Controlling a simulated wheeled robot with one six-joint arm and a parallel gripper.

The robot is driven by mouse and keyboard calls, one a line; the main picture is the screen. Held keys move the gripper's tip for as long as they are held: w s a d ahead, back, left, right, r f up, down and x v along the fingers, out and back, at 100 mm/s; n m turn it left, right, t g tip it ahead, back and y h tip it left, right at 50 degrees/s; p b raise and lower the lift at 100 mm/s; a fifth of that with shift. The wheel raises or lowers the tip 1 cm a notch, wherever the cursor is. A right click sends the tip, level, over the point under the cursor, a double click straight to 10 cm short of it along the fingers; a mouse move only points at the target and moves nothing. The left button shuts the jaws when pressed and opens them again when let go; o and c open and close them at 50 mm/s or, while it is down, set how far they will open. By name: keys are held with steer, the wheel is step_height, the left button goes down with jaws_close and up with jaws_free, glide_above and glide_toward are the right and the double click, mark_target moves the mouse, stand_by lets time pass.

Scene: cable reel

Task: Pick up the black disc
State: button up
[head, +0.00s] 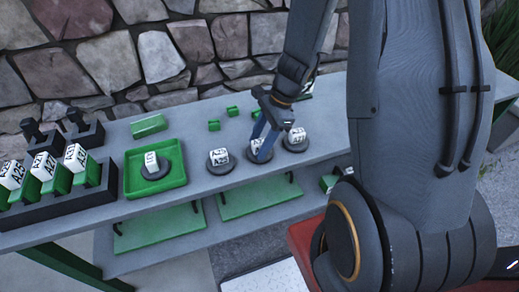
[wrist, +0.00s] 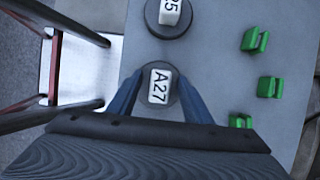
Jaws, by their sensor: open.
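Dark discs, each with a white labelled block on top, stand in a row on the grey bench. The middle disc (head: 250,157), whose block reads A27, sits between the blue fingers of my gripper (head: 262,146). In the wrist view, my gripper (wrist: 159,92) is open, with one finger on each side of this A27 disc (wrist: 177,82). Whether the fingers touch it cannot be told. Another disc (head: 212,164) stands left of it and one (head: 286,146) stands right. A further disc (head: 146,174) lies in a green tray (head: 182,183).
Small green clips (head: 232,112) lie behind the row, and show on the right in the wrist view (wrist: 270,87). A dark rack (head: 60,208) with green and white labelled pieces stands at left. A stone wall (head: 150,50) runs behind the bench. A lower shelf holds green panels (head: 160,228).

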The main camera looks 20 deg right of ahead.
jaws_close()
steer(key=shift+r, duration=0.1)
step_height(320, 180, up, 10)
steer(key=shift+r, duration=0.1)
step_height(320, 180, up, 11)
steer(key=p, duration=1.1)
glide_above(260, 141)
steer(key=shift+a, duration=0.1)
stand_by(1.0)
steer(key=shift+s+f, duration=0.1)
steer(key=shift+f, duration=0.1)
